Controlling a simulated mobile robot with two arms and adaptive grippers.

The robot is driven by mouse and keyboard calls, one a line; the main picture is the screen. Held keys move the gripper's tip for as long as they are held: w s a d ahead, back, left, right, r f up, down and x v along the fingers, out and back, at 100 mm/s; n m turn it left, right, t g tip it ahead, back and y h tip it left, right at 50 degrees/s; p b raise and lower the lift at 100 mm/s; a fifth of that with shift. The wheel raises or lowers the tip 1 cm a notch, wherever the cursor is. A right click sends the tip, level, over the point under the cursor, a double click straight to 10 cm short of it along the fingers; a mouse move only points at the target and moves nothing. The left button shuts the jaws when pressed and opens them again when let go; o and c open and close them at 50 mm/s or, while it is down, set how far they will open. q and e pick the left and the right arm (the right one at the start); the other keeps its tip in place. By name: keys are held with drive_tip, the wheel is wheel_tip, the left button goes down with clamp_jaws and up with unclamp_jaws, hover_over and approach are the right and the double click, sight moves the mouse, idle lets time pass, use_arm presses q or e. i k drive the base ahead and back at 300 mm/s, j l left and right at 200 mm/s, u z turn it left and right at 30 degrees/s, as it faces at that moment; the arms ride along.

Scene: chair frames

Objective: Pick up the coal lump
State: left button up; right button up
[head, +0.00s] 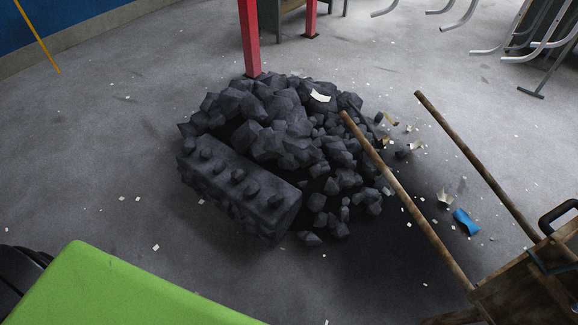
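A heap of dark grey, angular coal lumps (277,146) lies on the concrete floor in the middle of the head view. Smaller coal lumps (343,182) are scattered along its right and front side. Which lump the task means, I cannot tell. Neither of my grippers shows in the head view.
A dark block with round studs (236,188) lies against the heap's front left. A red post (249,40) stands behind it. Two wooden poles (408,200) slant from the lower right. A green panel (120,290) fills the lower left. Open floor lies left.

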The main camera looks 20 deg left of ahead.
sight(276, 200)
drive_tip(key=u, duration=0.75)
